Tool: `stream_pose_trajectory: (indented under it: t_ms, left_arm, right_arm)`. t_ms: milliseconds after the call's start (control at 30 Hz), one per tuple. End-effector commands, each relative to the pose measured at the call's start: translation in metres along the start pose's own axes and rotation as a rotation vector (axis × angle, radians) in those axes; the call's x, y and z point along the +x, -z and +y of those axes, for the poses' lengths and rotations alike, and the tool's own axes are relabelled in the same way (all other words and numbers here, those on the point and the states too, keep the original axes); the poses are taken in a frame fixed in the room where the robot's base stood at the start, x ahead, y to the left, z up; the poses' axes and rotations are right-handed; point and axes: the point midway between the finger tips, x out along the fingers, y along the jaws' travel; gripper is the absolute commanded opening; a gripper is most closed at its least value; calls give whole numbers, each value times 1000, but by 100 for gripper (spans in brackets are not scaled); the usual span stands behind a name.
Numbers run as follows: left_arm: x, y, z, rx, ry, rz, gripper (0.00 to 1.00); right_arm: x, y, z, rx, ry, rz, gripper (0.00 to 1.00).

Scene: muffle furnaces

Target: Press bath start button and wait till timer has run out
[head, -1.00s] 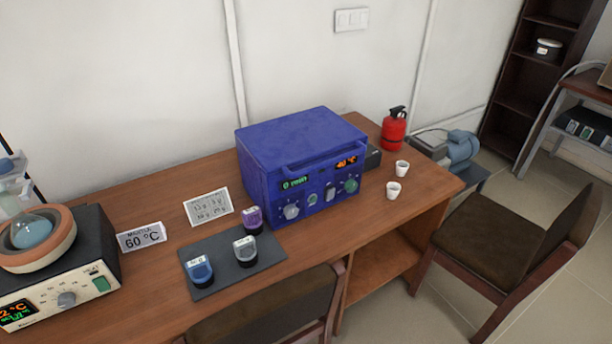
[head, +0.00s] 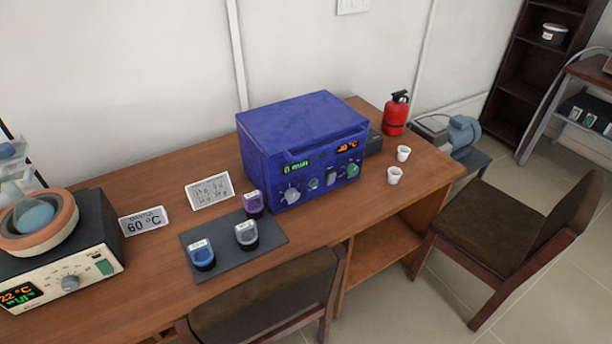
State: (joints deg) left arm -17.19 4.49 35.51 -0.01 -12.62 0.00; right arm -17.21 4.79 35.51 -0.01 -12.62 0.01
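The heating bath (head: 62,260) stands at the left end of the wooden desk. It has a round terracotta-coloured basin on top with a blue round-bottomed flask (head: 34,216) in it. Its front panel carries a display (head: 18,296) reading about 22 °C in orange with a green line below, a grey knob (head: 70,283) and a green button or switch (head: 104,268). A white sign (head: 143,221) reading 60 °C stands beside the bath. Neither of my grippers is in view.
A blue furnace (head: 302,148) stands mid-desk. A dark mat (head: 218,268) holds blue, grey and purple-topped jars. Two white cups (head: 395,176), a red extinguisher (head: 396,114) and a card (head: 210,190) are also there. Chairs (head: 270,300) stand at the front and right (head: 495,225).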

Motion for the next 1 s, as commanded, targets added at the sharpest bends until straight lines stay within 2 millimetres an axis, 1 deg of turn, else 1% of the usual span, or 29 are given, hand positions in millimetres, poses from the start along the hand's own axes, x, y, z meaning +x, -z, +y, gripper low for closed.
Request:
stream_pose_trajectory:
  t_ms: [533,1000]
  left_arm:
    - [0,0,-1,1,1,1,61]
    - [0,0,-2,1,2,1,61]
  right_arm:
    - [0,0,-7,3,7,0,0]
    - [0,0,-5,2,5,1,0]
